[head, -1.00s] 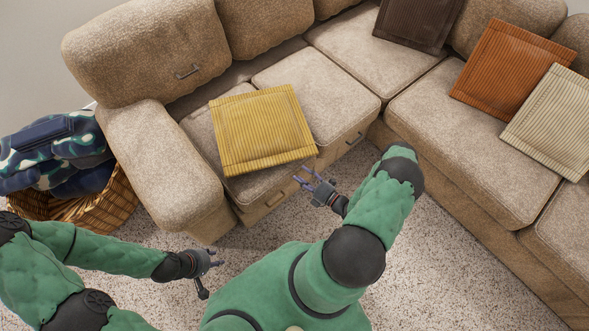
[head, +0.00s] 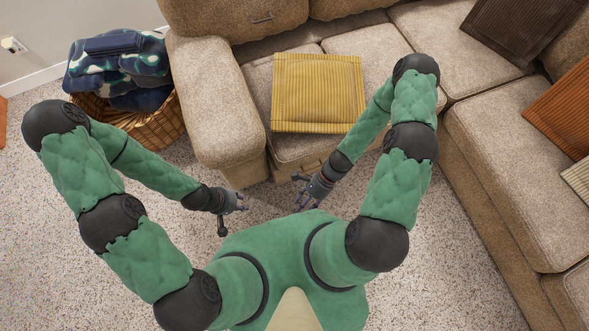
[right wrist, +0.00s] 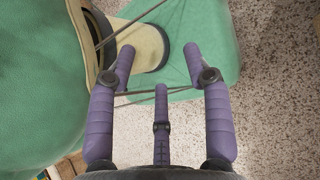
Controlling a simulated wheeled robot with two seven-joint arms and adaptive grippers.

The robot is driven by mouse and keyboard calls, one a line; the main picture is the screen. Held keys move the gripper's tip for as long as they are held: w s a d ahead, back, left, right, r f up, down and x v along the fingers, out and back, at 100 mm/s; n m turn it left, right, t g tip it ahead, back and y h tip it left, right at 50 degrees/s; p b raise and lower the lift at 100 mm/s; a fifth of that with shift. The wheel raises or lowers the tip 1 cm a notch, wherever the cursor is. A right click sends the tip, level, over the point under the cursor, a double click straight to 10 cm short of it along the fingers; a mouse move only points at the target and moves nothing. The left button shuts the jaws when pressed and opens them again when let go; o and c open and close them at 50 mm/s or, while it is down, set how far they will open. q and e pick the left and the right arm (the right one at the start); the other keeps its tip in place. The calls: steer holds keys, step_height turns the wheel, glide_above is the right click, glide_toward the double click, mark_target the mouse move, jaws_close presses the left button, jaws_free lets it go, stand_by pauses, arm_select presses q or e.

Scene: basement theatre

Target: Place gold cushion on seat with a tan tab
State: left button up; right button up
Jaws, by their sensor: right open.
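The gold cushion (head: 318,92) is square and ribbed with a flat border. It lies flat on the front of the sofa's left part, across the two seat cushions (head: 376,60) there. A tab handle (head: 313,164) shows on the sofa's front below it, partly behind my right arm. My right gripper (head: 304,200) is in front of the sofa, below the cushion and apart from it. In the right wrist view its purple fingers (right wrist: 160,70) are spread and empty. My left gripper (head: 240,202) is low over the carpet, left of the right one; its fingers are too small to judge.
A wicker basket (head: 155,126) with folded blue blankets (head: 120,65) stands left of the sofa arm (head: 212,110). Brown (head: 515,28), orange (head: 565,110) and cream (head: 579,178) cushions lie on the sofa's right part. Speckled carpet (head: 440,260) is clear in front.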

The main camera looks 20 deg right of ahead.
steer(key=w+a+r+n+t+h, duration=0.1)
steer(key=w+r+n+t+h, duration=0.3)
steer(key=n, duration=1.1)
steer(key=shift+w+a+r, duration=0.25)
steer(key=shift+w+r, duration=0.55)
